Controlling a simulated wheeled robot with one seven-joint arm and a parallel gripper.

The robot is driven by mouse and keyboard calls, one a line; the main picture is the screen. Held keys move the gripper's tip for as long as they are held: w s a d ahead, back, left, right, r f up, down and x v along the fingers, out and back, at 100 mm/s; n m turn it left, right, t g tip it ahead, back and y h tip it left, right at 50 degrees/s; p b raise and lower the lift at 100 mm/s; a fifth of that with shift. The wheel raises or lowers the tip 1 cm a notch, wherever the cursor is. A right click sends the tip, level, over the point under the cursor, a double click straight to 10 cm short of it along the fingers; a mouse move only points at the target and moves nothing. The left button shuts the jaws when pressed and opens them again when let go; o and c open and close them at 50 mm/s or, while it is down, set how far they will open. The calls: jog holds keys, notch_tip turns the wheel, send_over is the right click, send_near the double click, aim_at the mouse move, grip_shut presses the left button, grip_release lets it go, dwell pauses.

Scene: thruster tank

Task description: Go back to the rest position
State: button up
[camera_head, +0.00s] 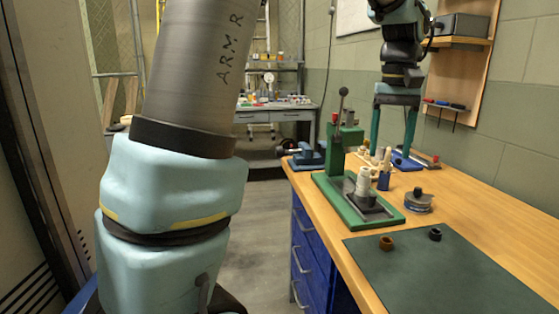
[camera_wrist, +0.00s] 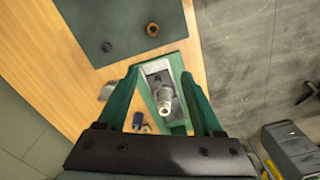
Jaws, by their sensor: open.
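My gripper (camera_head: 392,148) hangs above the back part of the wooden workbench in the head view, fingers pointing down and spread apart. In the wrist view my gripper (camera_wrist: 160,74) is open, with nothing held between its teal fingers. The green press (camera_head: 340,160) stands on the bench, nearer than the gripper in the head view. A pale metal fitting (camera_head: 363,182) stands upright on its base plate. In the wrist view this fitting (camera_wrist: 164,100) appears between the fingers, lower down and apart from them.
A dark green mat (camera_head: 440,275) bears a brown ring (camera_head: 386,243) and a black ring (camera_head: 435,234). A shelf with a grey box (camera_head: 460,25) is on the right wall. The floor left of the blue drawers (camera_head: 312,255) is clear.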

jog(key=w+a+f, duration=0.1)
jog(key=a+f, duration=0.4)
jog(key=a, duration=0.3)
jog(key=w+a+f, duration=0.1)
jog(key=a+f, duration=0.4)
jog(key=a, duration=0.4)
jog(key=s+a+f, duration=0.3)
jog(key=a, duration=0.3)
jog(key=s+a+f+n+t+p, duration=0.1)
jog(key=s+a+f, duration=0.2)
jog(key=a, duration=0.3)
jog(key=shift+a+f+t, duration=0.15)
jog(key=shift+f+t, duration=0.05)
jog(key=shift+t, duration=0.1)
